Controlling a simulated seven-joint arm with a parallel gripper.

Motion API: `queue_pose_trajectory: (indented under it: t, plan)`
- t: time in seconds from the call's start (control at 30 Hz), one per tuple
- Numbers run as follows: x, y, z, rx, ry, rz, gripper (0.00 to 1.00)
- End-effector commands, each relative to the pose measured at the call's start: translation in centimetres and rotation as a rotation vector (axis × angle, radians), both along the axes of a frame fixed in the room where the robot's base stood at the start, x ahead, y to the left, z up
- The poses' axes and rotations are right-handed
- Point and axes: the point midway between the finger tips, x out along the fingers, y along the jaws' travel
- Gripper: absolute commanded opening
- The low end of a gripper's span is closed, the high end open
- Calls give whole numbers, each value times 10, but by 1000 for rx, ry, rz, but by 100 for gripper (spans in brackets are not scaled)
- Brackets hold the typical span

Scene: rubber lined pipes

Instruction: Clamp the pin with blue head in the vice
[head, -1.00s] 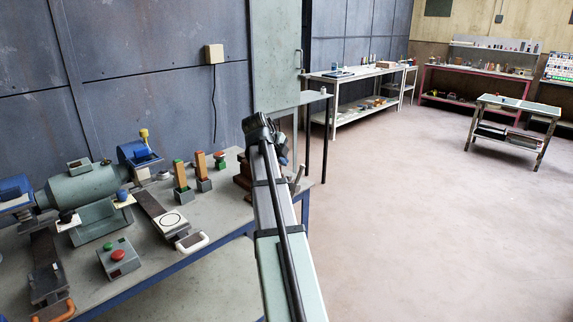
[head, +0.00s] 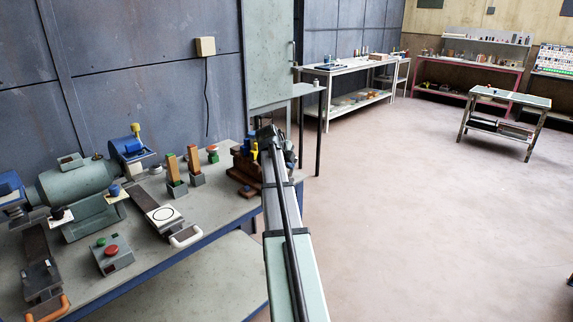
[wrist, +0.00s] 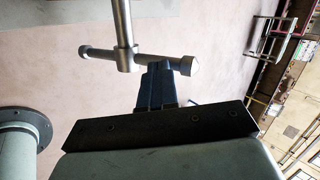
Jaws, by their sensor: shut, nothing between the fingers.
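My gripper (wrist: 157,70) shows its blue fingers shut with nothing between them in the wrist view. A steel T-handle (wrist: 105,54) lies across the picture just beyond the fingers; I cannot tell whether they touch it. It looks like the vice's handle. In the head view a dark brown block-like thing (head: 243,180), perhaps the vice, stands at the bench's right end beside my arm's far end, which partly hides it. Small yellow (head: 254,151) and blue pieces show there. I cannot make out the pin with blue head for certain.
The bench (head: 215,205) carries a grey-green grinder (head: 75,185), a red button box (head: 113,257) and two orange upright pieces (head: 194,160) in grey blocks. A narrow grey table (head: 285,97) stands behind its right end. The floor (head: 400,200) to the right is clear.

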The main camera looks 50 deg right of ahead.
Motion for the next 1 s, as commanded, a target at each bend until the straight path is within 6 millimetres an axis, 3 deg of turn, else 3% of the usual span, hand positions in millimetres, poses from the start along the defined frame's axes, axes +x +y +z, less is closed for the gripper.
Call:
queue_pose_trajectory:
  t: [1.0]
  plan:
    - [1,-3,0,28,0,0,0]
